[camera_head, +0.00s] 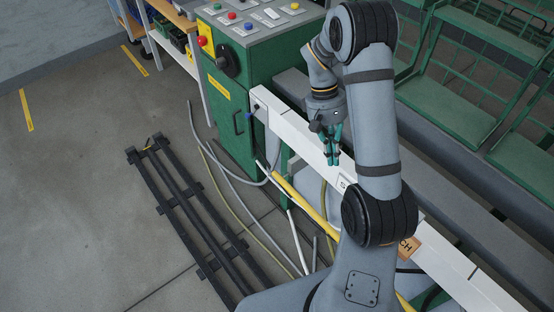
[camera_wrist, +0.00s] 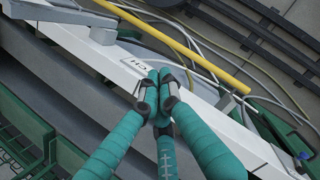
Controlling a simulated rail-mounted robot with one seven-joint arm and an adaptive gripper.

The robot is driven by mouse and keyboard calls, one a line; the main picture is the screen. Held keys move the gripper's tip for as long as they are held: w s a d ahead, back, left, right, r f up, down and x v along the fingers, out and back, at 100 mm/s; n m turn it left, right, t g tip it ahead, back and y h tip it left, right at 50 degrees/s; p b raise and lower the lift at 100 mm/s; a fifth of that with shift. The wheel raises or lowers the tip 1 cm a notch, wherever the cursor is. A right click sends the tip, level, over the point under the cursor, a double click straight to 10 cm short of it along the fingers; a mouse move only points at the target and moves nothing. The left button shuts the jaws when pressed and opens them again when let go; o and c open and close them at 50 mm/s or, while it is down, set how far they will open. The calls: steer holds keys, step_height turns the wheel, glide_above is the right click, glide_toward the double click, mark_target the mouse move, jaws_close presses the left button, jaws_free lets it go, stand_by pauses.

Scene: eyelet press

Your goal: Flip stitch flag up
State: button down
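A tan plate (camera_head: 408,246) with dark letters ending in "CH" shows at the white beam, partly hidden behind my arm; I cannot tell whether it is the stitch flag or how it is hinged. A small pale label with dark lettering (camera_wrist: 136,66) lies on the beam just beyond my fingertips in the wrist view. My gripper (camera_head: 332,158) has teal fingers pointing down over the white beam. In the wrist view its fingertips (camera_wrist: 160,80) are together, with nothing seen between them. I cannot tell whether they touch the beam.
The long white beam (camera_head: 295,128) runs from the green control cabinet (camera_head: 235,95) to the lower right. A yellow pipe (camera_head: 300,195) and loose cables lie beside it. Green wire racks (camera_head: 460,85) stand at the right. A black rail frame (camera_head: 185,205) lies on the floor.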

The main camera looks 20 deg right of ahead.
steer(key=w+a+r+n+t, duration=0.1)
steer(key=a+r+n+t, duration=0.1)
steer(key=a, duration=1.3)
steer(key=shift+w+a+r+n+t, duration=0.2)
steer(key=shift+w+n+t, duration=0.3)
steer(key=shift+n, duration=0.7)
steer(key=shift+d+f, duration=0.1)
steer(key=s+d+f+m+g, duration=0.1)
steer(key=d+f+m+g, duration=0.1)
steer(key=d, duration=1.1)
steer(key=shift+s+d+m+g, duration=0.2)
steer(key=shift+d+m+g, duration=0.1)
steer(key=shift+m, duration=0.6)
